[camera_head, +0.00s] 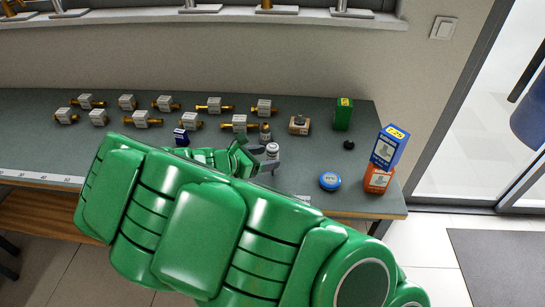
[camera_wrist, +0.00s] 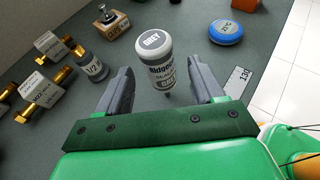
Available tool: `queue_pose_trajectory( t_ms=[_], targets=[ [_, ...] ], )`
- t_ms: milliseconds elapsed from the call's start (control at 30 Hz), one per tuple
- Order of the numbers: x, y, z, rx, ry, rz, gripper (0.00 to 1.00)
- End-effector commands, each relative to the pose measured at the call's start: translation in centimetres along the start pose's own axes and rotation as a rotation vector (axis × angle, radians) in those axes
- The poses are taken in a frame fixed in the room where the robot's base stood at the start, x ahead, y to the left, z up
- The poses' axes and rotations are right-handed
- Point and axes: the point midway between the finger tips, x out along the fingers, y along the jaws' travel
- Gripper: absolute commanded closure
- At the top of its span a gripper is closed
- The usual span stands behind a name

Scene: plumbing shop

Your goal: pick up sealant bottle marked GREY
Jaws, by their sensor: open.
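The sealant bottle marked GREY (camera_wrist: 160,65) is light grey and white with a dark lower band and a lettered round end. It is between the two open fingers of my gripper (camera_wrist: 163,95) in the wrist view, with visible gaps on both sides. In the head view, the bottle (camera_head: 272,150) shows beside my gripper (camera_head: 257,158) on the grey bench. My green arm hides part of the bench in front of it. Whether the fingers touch the bottle cannot be told from the head view.
A blue round tin (camera_wrist: 225,32) lies to the right. Blue (camera_head: 390,146) and orange (camera_head: 377,179) boxes are stacked near the bench's right end. A green box (camera_head: 343,114) stands behind.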

Motion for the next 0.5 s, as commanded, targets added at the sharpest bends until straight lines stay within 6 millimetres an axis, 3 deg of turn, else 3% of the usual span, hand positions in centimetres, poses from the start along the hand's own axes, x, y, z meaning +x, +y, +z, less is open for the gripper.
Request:
queue_pose_trajectory(
  t_ms=[500],
  targets=[
    [4.8,0.1,0.6,0.002,0.001,0.000,0.33]
  ],
)
